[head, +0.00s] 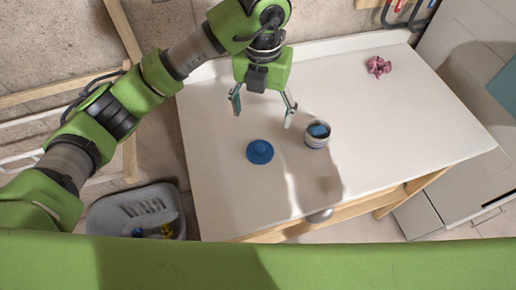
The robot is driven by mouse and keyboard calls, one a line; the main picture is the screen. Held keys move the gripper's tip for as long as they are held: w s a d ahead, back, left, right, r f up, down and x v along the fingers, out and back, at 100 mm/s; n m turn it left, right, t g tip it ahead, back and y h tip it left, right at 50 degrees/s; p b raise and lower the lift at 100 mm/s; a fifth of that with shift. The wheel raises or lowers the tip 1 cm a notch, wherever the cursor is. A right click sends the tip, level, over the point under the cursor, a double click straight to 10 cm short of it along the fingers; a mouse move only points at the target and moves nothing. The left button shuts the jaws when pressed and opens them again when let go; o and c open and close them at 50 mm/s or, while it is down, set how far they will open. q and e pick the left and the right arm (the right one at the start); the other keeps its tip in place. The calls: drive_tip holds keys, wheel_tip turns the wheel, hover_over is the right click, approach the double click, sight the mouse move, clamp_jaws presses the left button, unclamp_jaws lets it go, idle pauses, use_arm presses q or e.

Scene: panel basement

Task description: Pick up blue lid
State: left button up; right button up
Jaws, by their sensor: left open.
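The blue lid (260,152) is round with a raised middle and lies on the white tabletop (230,195). To its right stands a small open pot (316,135) with a pale side and something blue inside. My left gripper (262,112) is open and empty. In the picture it shows just above the lid, fingers pointing down towards it, and the right finger is close to the pot. I cannot tell how high the fingers are over the table. My right gripper is not in view.
A crumpled pink cloth (378,67) lies at the back right of the table. A grey basket (135,212) stands on the floor at the left. A grey cabinet (450,170) stands to the right. The table's right part is clear.

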use_arm(q)
drive_tip(key=f, duration=0.1)
drive_tip(key=p, duration=0.2)
hover_over(261, 146)
wheel_tip(261, 146, down, 7)
drive_tip(key=shift+r, duration=0.15)
drive_tip(key=shift+f, duration=0.35)
wheel_tip(261, 146, down, 5)
drive_tip(key=shift+r+p, duration=0.1)
drive_tip(key=shift+p, duration=1.15)
drive_tip(key=shift+f, duration=0.25)
drive_tip(key=shift+w+f, duration=0.1)
drive_tip(key=c, duration=0.9)
